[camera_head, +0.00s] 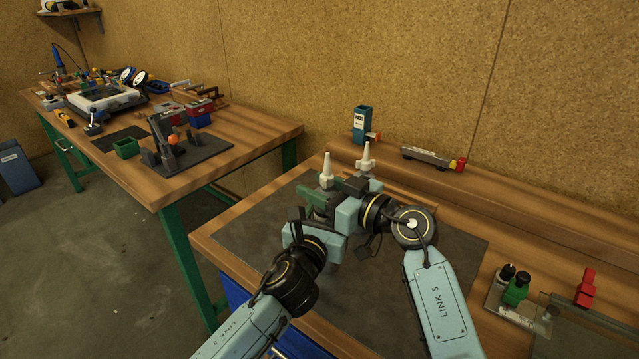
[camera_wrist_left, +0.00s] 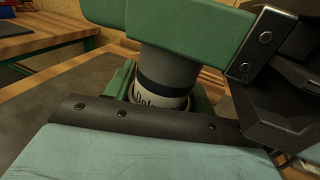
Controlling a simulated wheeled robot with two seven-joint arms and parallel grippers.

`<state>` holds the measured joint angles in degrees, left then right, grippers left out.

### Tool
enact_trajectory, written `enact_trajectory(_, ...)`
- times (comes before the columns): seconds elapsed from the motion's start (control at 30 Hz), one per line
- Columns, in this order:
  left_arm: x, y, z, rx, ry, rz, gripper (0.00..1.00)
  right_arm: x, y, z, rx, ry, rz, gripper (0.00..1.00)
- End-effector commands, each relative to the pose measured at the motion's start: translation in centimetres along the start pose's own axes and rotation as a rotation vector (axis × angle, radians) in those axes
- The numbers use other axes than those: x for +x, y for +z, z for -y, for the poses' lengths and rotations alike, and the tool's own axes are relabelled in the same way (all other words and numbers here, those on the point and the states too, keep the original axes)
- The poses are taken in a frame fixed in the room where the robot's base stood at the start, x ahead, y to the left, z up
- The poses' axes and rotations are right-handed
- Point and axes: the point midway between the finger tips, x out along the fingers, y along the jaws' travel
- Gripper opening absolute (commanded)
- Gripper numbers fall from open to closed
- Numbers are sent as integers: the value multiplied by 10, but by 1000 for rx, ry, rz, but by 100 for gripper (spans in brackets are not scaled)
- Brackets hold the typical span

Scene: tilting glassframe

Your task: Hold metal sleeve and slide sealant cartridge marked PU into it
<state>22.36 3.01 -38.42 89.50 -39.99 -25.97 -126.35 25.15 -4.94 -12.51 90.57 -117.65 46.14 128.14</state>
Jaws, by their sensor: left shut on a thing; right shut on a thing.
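A cartridge with a white nozzle (camera_head: 327,170) stands upright between my two grippers in the head view. In the left wrist view the cartridge body (camera_wrist_left: 163,72) is grey with a dark band and partly hidden lettering; I cannot read PU. My right gripper (camera_head: 337,186) is shut on it with green jaws, from above in the wrist view. My left gripper (camera_head: 318,214) is shut lower down, around the cartridge's lower end, where the metal sleeve is mostly hidden by jaws. How far the cartridge is inside cannot be told. A second white nozzle (camera_head: 366,157) shows just behind.
A dark mat (camera_head: 262,240) covers much of the bench. A blue container (camera_head: 362,122) and a grey tool with a red end (camera_head: 432,158) stand at the back. A green fixture (camera_head: 515,290) and a red clamp (camera_head: 586,288) are at right. Another bench is at left.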

Motion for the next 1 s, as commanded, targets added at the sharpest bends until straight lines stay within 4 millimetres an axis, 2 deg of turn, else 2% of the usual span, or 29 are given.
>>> enact_trajectory(0.83, 0, 0, -1, 1, 2, -1, 29, 0, 22, 0, 0, 0, 2, 0)
enact_trajectory(0.87, 0, 0, -1, 1, 2, -1, 29, 0, 22, 0, -1, 0, 2, 46)
enact_trajectory(1.0, 0, 0, -1, 0, 2, -1, 29, 0, 23, 0, -1, 0, 4, 64)
